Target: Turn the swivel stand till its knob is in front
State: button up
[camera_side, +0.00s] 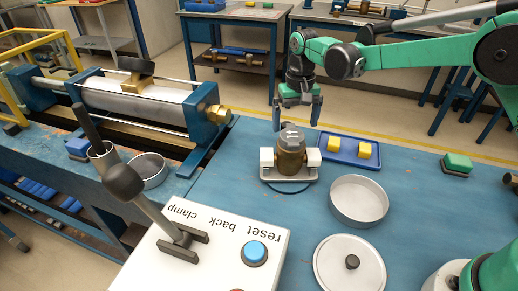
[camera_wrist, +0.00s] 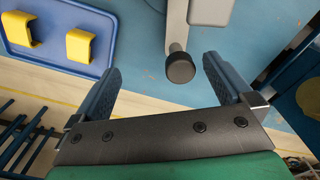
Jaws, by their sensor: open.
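The swivel stand (camera_side: 290,178) is a light grey cradle on the blue bench, with a brass meter (camera_side: 290,152) under a grey cap upright in it. In the wrist view, part of the stand (camera_wrist: 192,12) shows at the top, with a black knob (camera_wrist: 180,67) on its end. The knob does not show in the side view. My gripper (camera_side: 296,112) is open and empty, pointing down just behind the meter. In the wrist view, my gripper (camera_wrist: 162,72) has the knob between its fingers in the picture; no contact is visible.
A blue tray (camera_side: 325,157) with two yellow blocks is right behind the stand. A round grey dish (camera_side: 358,200) and a lid (camera_side: 349,264) lie to the right. A white control box (camera_side: 205,245) with a lever is in front. A blue clamp bench (camera_side: 150,100) stands left.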

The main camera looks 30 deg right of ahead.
jog(key=shift+r, duration=2.75)
jog(key=m, duration=0.1)
jog(key=a+r+m, duration=0.1)
jog(key=w+r+m, duration=0.1)
jog(key=m, duration=0.1)
jog(key=shift+a+r, duration=0.15)
jog(key=shift+a, duration=0.15)
jog(key=shift+f, duration=2.75)
jog(key=shift+f, duration=0.25)
jog(key=shift+f, duration=0.9)
